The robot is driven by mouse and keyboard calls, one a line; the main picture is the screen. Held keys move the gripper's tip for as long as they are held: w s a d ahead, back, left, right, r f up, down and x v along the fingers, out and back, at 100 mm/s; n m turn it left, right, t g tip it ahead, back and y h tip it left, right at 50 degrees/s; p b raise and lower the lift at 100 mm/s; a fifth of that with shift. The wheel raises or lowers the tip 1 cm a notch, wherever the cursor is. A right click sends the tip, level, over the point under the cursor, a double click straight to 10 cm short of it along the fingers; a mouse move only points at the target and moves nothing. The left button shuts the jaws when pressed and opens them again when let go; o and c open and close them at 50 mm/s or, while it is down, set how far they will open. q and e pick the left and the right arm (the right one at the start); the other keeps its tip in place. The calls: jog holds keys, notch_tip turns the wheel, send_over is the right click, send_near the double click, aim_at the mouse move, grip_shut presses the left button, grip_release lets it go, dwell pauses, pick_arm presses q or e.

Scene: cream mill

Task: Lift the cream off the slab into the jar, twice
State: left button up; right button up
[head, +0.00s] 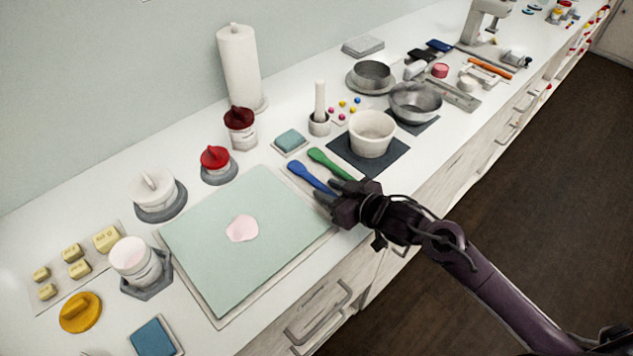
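A pale pink patch of cream (241,229) lies near the middle of the light green slab (205,260). An open white jar (137,262) stands upright in a grey hexagonal holder (151,289) left of the slab. A blue spatula (309,176) and a green spatula (330,163) lie beside the slab's far right corner. My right gripper (328,192) is low over the counter at the near end of the blue spatula. Its fingers look apart, one on each side of that end; contact is not clear. My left gripper is out of view.
A yellow lid (80,312) and a blue pad (156,338) lie near the jar. A white lidded jar (157,192), a red-topped jar (216,163) and a dark-red-topped jar (240,128) stand behind the slab. A white bowl (372,134) stands beyond the spatulas.

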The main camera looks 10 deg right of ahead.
grip_shut()
jog(key=shift+r, duration=0.1)
